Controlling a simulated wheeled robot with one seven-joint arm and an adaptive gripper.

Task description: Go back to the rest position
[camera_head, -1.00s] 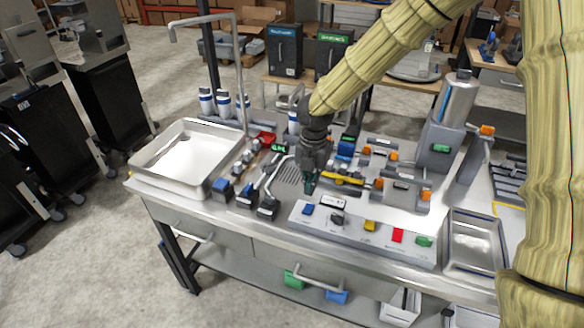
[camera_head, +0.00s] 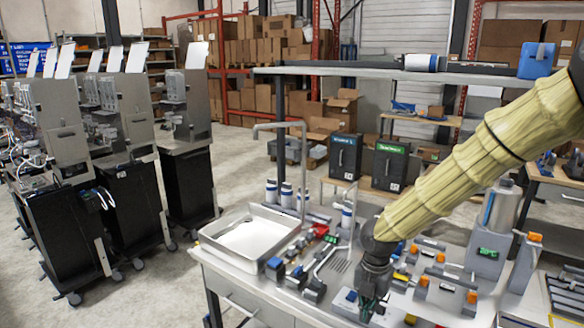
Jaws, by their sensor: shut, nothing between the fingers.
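My gripper (camera_head: 366,310) is dark and points down over the front of the metal workbench (camera_head: 245,291). Its fingers are shut with nothing held. It is beside the blue button (camera_head: 351,296) on the light control panel; I cannot tell whether the fingertips touch the panel. My arm, in a pale ribbed cover, reaches in from the upper right and hides part of the bench.
Orange-knobbed fixtures and a grey dispenser (camera_head: 487,253) stand to the right. A shelf (camera_head: 340,70) spans behind.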

